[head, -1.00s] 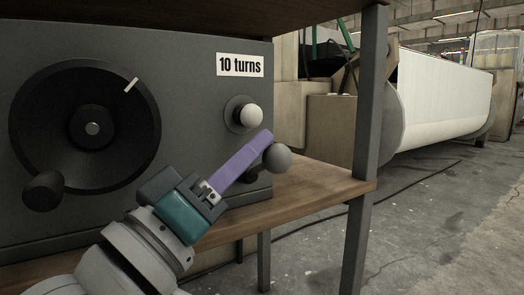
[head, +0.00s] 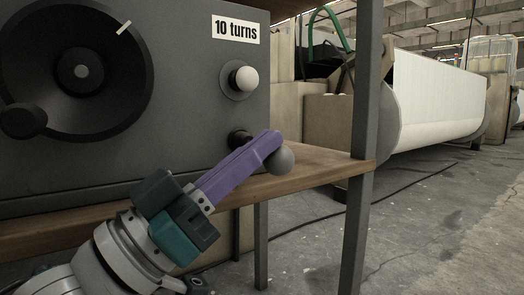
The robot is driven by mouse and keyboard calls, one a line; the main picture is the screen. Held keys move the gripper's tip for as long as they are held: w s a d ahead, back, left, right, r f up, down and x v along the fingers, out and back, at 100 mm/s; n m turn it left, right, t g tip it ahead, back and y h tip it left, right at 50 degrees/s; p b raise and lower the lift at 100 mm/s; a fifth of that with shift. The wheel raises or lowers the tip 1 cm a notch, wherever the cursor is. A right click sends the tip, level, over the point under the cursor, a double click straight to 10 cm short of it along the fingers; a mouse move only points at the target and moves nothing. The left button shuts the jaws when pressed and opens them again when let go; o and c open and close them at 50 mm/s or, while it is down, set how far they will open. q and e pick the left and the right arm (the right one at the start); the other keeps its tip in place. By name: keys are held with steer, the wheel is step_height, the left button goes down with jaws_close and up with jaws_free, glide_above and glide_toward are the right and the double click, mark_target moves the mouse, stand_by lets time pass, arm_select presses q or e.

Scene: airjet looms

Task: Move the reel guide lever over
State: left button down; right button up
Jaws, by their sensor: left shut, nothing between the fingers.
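The reel guide lever is a grey ball knob (head: 283,160) on an arm from a dark round pivot (head: 239,139) at the lower right of the dark panel. The ball sits lower than the pivot. Most of the lever's arm is hidden behind my fingers. My left gripper (head: 271,139) has purple fingers, shut with nothing between them. Their tips lie against or just above the ball's upper left side; I cannot tell if they touch. My right gripper is not in view.
The panel holds a black crank dial (head: 82,71), a white knob (head: 246,78) and a "10 turns" label (head: 234,29). A wooden shelf (head: 325,168) and a grey post (head: 367,110) stand close right of the lever. Floor beyond is open, with a large white roll (head: 437,98).

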arm_select(q)
steer(key=shift+f+b, duration=0.4)
steer(key=shift+f, duration=0.75)
steer(key=shift+w+f, duration=0.1)
steer(key=shift+a, duration=0.15)
